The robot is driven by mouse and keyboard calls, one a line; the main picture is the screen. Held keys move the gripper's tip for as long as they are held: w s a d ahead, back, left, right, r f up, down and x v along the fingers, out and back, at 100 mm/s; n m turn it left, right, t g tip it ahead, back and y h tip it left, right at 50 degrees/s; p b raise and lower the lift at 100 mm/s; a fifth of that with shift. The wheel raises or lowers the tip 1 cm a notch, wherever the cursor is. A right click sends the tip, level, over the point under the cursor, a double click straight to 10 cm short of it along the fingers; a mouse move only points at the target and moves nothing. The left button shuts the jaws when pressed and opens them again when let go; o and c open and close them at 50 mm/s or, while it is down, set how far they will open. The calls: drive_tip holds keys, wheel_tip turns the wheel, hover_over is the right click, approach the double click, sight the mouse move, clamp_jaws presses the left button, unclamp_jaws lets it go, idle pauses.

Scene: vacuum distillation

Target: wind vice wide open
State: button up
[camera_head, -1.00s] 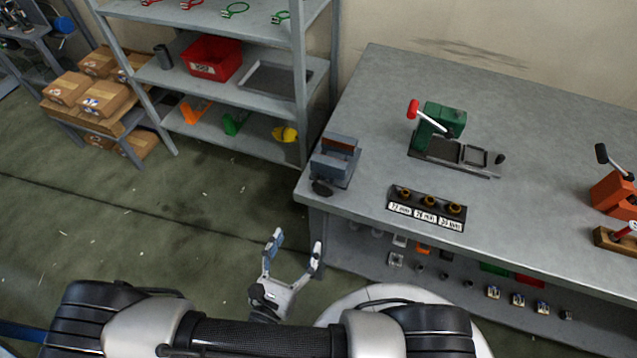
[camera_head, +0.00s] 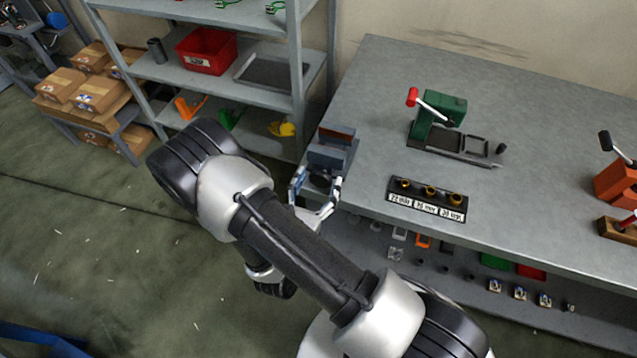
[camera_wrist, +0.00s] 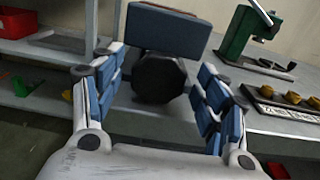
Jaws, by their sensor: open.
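The vice (camera_head: 333,150) is a blue-grey block with a reddish-brown strip on its jaws, at the left corner of the workbench. In the wrist view the vice's blue front (camera_wrist: 168,30) is straight ahead. Its dark round handle knob (camera_wrist: 159,79) is below that front. My gripper (camera_head: 317,184) is open in front of the vice. In the wrist view its blue-padded fingers (camera_wrist: 160,98) stand to the left and right of the knob, apart from it as far as I can tell. How far the vice's jaws are apart is hard to see.
The grey workbench (camera_head: 400,80) carries a green press (camera_head: 440,115), a labelled block with brass-coloured fittings (camera_head: 428,197) and an orange tool (camera_head: 614,180). A grey shelf (camera_head: 225,95) with a red bin (camera_head: 206,50) stands left of the bench.

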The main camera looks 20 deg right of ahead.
drive_tip(key=shift+w+d, duration=0.1)
drive_tip(key=shift+w, duration=0.05)
drive_tip(key=c, duration=1)
drive_tip(key=shift+n+p, duration=0.65)
drive_tip(key=shift+n, duration=0.95)
drive_tip(key=shift+c, duration=0.2)
drive_tip(key=o, duration=1)
drive_tip(key=shift+o, duration=0.2)
drive_tip(key=v, duration=1.2)
